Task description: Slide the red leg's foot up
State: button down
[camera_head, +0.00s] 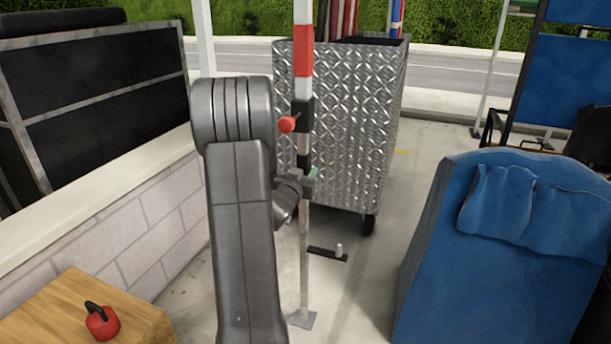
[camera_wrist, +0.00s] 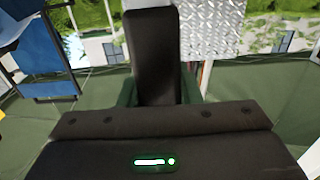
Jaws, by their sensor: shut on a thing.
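The red leg (camera_head: 303,63) is an upright red-and-white pole in the middle of the head view. A black collar (camera_head: 303,112) with a red knob (camera_head: 287,124) sits low on it. Below the collar, a thin pale inner rod (camera_head: 304,250) runs down to a flat grey foot plate (camera_head: 302,319) at floor level. My gripper (camera_head: 311,174) is at the rod, below the collar, and is shut on it. My arm hides part of the jaws.
A silver diamond-plate cart (camera_head: 355,120) stands close behind the leg. A blue covered seat (camera_head: 510,250) is at the right. A small black piece with a pale peg (camera_head: 328,254) is on the floor. A wooden box (camera_head: 60,310) carries a red object (camera_head: 102,321).

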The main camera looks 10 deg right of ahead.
jog(key=shift+w+r, duration=0.1)
jog(key=shift+r, duration=0.35)
jog(key=c, duration=1)
grip_release()
jog(key=shift+c, duration=0.2)
jog(key=shift+f, duration=0.1)
jog(key=v, duration=1.4)
jog(key=shift+p, duration=0.35)
jog(key=shift+w+d, duration=0.1)
jog(key=shift+d, duration=0.05)
jog(key=x, duration=1.3)
jog(key=shift+w+d+f+b, duration=0.15)
jog(key=shift+w+d+b, duration=0.1)
jog(key=shift+b, duration=0.15)
jog(key=shift+a+f+b, duration=0.1)
jog(key=shift+f+b, duration=0.2)
jog(key=shift+f, duration=0.2)
